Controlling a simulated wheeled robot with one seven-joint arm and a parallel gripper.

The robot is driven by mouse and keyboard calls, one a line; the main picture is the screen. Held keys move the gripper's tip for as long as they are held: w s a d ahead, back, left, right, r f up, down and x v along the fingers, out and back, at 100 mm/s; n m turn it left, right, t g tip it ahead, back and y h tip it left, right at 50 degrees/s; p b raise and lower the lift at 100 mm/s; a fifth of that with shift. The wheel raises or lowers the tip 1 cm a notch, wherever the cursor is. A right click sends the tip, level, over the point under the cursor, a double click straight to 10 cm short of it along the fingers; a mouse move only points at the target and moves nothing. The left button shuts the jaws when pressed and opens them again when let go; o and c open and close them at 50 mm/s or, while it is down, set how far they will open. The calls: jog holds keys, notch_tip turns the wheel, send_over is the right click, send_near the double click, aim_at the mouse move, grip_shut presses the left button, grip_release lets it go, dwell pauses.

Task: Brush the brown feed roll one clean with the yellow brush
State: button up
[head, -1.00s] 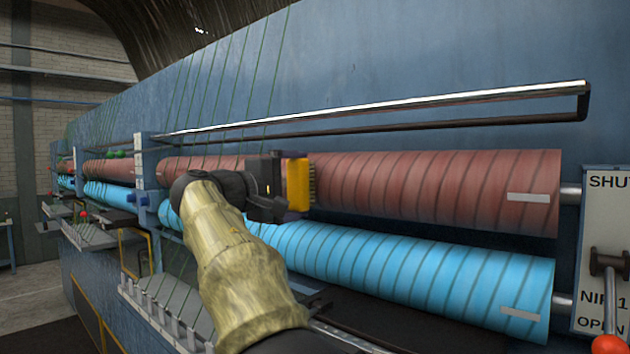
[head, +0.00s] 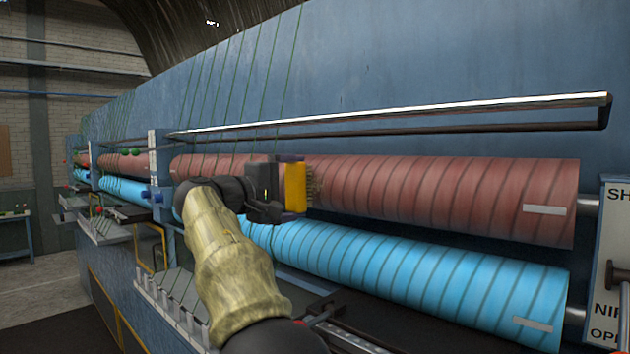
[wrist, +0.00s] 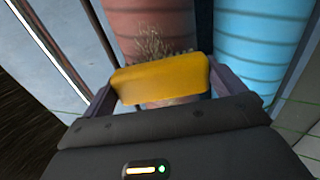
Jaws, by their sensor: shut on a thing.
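The brown feed roll (head: 440,195) lies across the machine front, a ridged red-brown cylinder with dark spiral lines. It also shows in the wrist view (wrist: 150,22). My gripper (head: 282,187) is shut on the yellow brush (head: 295,187), near the left half of the brown roll. In the wrist view the brush (wrist: 160,82) sits crosswise between the two fingers. Its bristles (wrist: 165,42) point at the brown roll and look splayed. They appear to touch it, though the contact itself is partly hidden behind the brush.
A bright blue roll (head: 420,262) runs just below the brown one. A metal bar (head: 420,108) runs above it. A lettered sign plate (head: 612,270) stands at the right end. Green strands (head: 230,85) hang down at the left. More rolls continue leftward.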

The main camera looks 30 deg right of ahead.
jog(key=shift+w, duration=0.3)
jog(key=shift+w+a+r, duration=0.1)
jog(key=w+p, duration=0.1)
jog(key=w+a+p, duration=0.1)
jog(key=w, duration=0.1)
jog(key=shift+p, duration=0.4)
